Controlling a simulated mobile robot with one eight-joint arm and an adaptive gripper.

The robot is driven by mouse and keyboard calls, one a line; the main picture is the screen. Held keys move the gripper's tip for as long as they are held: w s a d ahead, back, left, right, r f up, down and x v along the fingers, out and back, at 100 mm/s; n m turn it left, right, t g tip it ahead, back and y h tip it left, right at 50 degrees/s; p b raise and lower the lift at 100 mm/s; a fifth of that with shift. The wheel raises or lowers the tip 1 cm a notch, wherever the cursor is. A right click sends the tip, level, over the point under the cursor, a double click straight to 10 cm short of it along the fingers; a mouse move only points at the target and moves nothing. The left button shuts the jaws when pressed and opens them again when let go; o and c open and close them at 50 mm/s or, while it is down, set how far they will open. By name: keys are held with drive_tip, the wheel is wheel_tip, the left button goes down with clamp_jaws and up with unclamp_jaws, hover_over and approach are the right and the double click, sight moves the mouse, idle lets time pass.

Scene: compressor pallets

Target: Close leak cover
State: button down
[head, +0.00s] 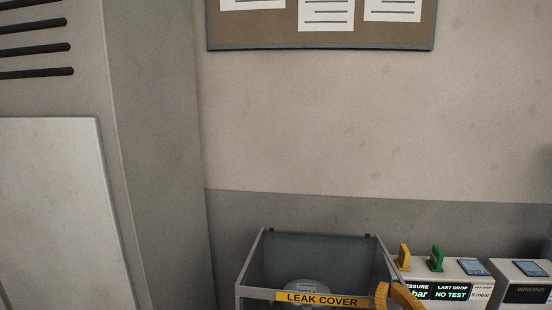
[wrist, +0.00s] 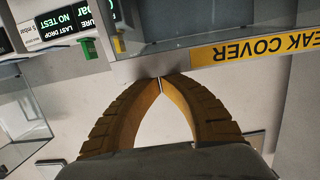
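The leak cover (head: 382,264) is a grey-framed box with a see-through front part, at the bottom of the head view. Its yellow label (head: 322,300) reads LEAK COVER; the label also shows upside down in the wrist view (wrist: 252,50). A grey rounded part (head: 307,288) shows inside the box. My gripper (head: 383,290) has orange fingers and is at the box's front right corner. In the wrist view the fingertips (wrist: 161,78) come together at the edge of the cover's frame, with nothing clear between them. Whether they touch the frame, and how far the cover is open, I cannot tell.
A tester (head: 450,292) with a display reading NO TEST stands right of the box. It carries a yellow handle (head: 404,257) and a green handle (head: 437,258). Another unit (head: 526,291) is farther right. A tall grey cabinet (head: 155,150) stands left. The wall is behind.

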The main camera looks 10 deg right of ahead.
sight(388, 306)
wheel_tip(388, 306, down, 4)
drive_tip(key=shift+s+r+b, duration=0.1)
drive_tip(key=shift+r+b, duration=0.1)
drive_tip(key=shift+b, duration=0.85)
drive_tip(key=shift+s+f+b, duration=0.15)
drive_tip(key=shift+f+b, duration=0.6)
drive_tip(key=shift+s+a+f, duration=0.1)
drive_tip(key=shift+f, duration=0.05)
